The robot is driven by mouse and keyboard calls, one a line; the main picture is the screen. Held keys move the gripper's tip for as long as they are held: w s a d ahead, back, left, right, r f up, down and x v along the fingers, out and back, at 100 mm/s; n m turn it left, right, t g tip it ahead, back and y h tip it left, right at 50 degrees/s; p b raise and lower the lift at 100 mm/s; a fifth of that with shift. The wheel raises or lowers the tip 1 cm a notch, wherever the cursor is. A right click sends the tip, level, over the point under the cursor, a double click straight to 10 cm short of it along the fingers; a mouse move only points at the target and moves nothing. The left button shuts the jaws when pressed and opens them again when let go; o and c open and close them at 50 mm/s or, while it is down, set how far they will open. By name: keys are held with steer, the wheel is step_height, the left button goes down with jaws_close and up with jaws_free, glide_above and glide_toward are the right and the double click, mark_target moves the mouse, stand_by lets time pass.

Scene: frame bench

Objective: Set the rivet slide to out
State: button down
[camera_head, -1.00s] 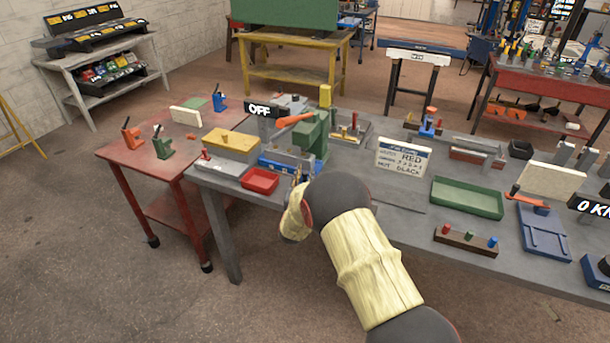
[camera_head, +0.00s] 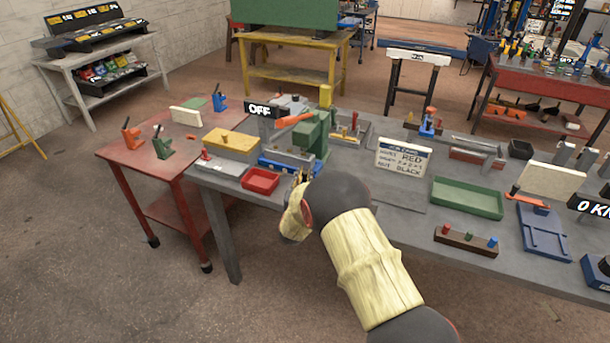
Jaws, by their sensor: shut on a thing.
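A green press (camera_head: 312,135) with an orange lever stands at the left part of the grey bench. A blue slide (camera_head: 278,166), which looks like the rivet slide, lies low at its foot, between the press and a red tray. My gripper (camera_head: 299,177) is at the right end of this blue part, at the bench's front edge. It is shut on the rivet slide, though my wrist hides most of the fingers and the grip itself. The slide's end position cannot be read. A black sign (camera_head: 262,110) by the press reads OFF.
The red tray (camera_head: 260,181) and a grey box with a yellow top (camera_head: 231,142) stand left of my gripper. A white sign board (camera_head: 402,158), a green tray (camera_head: 467,198) and a peg block (camera_head: 466,240) stand to the right. A red table (camera_head: 148,152) adjoins at left.

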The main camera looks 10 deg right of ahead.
steer(key=shift+d, duration=0.1)
steer(key=s+d, duration=0.4)
steer(key=d, duration=0.1)
steer(key=s+d+b, duration=0.1)
steer(key=s+d, duration=0.2)
steer(key=d, duration=0.2)
steer(key=s+d, duration=0.4)
steer(key=d, duration=0.1)
steer(key=shift+s+d, duration=0.3)
steer(key=shift+d, duration=0.1)
steer(key=c, duration=1.8)
jaws_free()
steer(key=shift+c, duration=0.2)
steer(key=shift+o, duration=0.6)
steer(key=v, duration=1.2)
steer(key=shift+o, duration=0.2)
